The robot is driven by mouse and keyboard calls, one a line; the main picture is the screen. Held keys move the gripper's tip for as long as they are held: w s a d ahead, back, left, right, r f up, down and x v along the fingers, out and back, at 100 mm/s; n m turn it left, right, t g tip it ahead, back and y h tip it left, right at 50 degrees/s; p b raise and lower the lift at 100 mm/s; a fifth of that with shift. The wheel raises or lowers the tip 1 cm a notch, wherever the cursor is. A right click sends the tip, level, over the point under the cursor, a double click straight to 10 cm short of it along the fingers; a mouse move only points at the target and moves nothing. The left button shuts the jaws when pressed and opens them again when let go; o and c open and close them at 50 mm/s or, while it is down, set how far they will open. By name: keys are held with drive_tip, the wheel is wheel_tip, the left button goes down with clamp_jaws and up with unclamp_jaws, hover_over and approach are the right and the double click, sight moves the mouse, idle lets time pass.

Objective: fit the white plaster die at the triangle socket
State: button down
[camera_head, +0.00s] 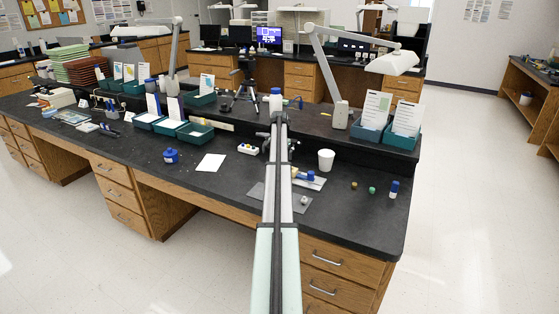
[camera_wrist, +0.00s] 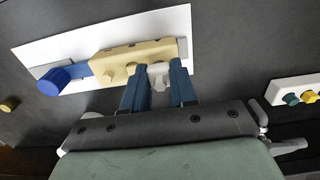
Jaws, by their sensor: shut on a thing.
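In the wrist view my gripper (camera_wrist: 159,80) has its two blue fingers closed around a small whitish die (camera_wrist: 158,71). The die is at the near edge of a tan block (camera_wrist: 115,62), by its right end. Whether it is seated in a socket or only held against the block, I cannot tell. The block has rounded stubs on its near side, and no triangle socket can be made out. It lies on a white sheet (camera_wrist: 60,45) with a blue-knobbed part (camera_wrist: 54,82) at its left. In the head view my arm hides the gripper and most of the block.
A white holder with coloured pegs (camera_wrist: 300,91) is at the right of the wrist view; it also shows in the head view (camera_head: 248,149).

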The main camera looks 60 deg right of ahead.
drive_tip(key=shift+f, duration=0.45)
idle(0.4)
drive_tip(key=shift+r, duration=0.1)
drive_tip(key=shift+r, duration=0.35)
idle(0.9)
idle(0.5)
drive_tip(key=c, duration=0.8)
unclamp_jaws()
drive_tip(key=shift+r, duration=0.1)
wheel_tip(320, 180, up, 14)
drive_tip(key=shift+f, duration=0.15)
